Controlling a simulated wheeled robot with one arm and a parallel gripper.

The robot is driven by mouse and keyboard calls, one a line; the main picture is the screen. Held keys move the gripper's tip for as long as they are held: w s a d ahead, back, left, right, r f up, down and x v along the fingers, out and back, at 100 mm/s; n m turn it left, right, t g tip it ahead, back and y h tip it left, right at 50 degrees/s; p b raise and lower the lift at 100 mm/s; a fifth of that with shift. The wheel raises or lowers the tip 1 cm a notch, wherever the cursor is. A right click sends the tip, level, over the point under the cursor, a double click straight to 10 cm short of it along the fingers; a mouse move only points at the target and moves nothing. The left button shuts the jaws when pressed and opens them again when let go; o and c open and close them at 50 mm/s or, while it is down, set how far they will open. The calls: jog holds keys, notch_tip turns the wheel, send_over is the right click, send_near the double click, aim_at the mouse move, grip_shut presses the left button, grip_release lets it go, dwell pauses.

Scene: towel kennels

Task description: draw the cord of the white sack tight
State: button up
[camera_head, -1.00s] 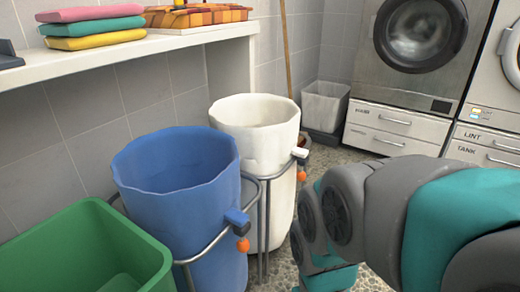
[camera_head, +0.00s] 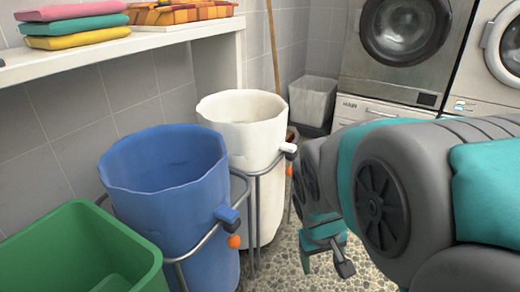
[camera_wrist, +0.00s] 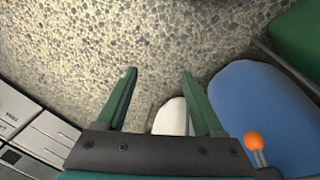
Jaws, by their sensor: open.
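The white sack (camera_head: 245,125) stands upright in a grey metal hoop stand (camera_head: 254,212), its mouth wide open. A white block (camera_head: 288,147) sits at its right rim, with an orange bead (camera_head: 289,170) hanging below, partly behind my arm. My gripper (camera_head: 325,268) is low over the floor, to the right of and apart from the white sack. In the wrist view my gripper (camera_wrist: 158,72) is open and empty, with its fingers above bare floor. A part of the white sack (camera_wrist: 172,117) shows there behind the fingers; its cord does not show clearly.
A blue sack (camera_head: 165,210) with its own orange bead (camera_head: 234,241) stands in front of the white one. A green bin (camera_head: 80,255) is at the lower left. A grey bin (camera_head: 314,100) and washing machines (camera_head: 395,50) stand behind. Speckled floor (camera_head: 285,255) is free.

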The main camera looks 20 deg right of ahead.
aim_at(290, 171)
jog(key=w+d+r+n+t+h+p, duration=0.1)
jog(key=w+d+t, duration=0.2)
jog(key=w+d, duration=0.45)
jog(key=w+d+n+t, duration=0.1)
jog(key=w+d+t, duration=0.3)
jog(key=w, duration=0.7)
jog(key=w+d+r+n+t+h+p, duration=0.1)
jog(key=w+d+t, duration=0.1)
jog(key=w+d, duration=0.65)
jog(key=w+a+f+n+t+y, duration=0.1)
jog(key=w+a+y, duration=0.1)
jog(key=a+y, duration=0.2)
jog(key=w+a+f+n+t+y, duration=0.2)
jog(key=w+a+y, duration=0.1)
jog(key=a+y, duration=0.2)
jog(key=w+a+f+n+t+y, duration=0.1)
jog(key=w+a+f+n+y, duration=0.1)
jog(key=w+a+y, duration=0.1)
jog(key=shift+w+a+y, duration=0.25)
jog(key=shift+a+y, duration=0.6)
jog(key=shift+y, duration=0.55)
grip_shut()
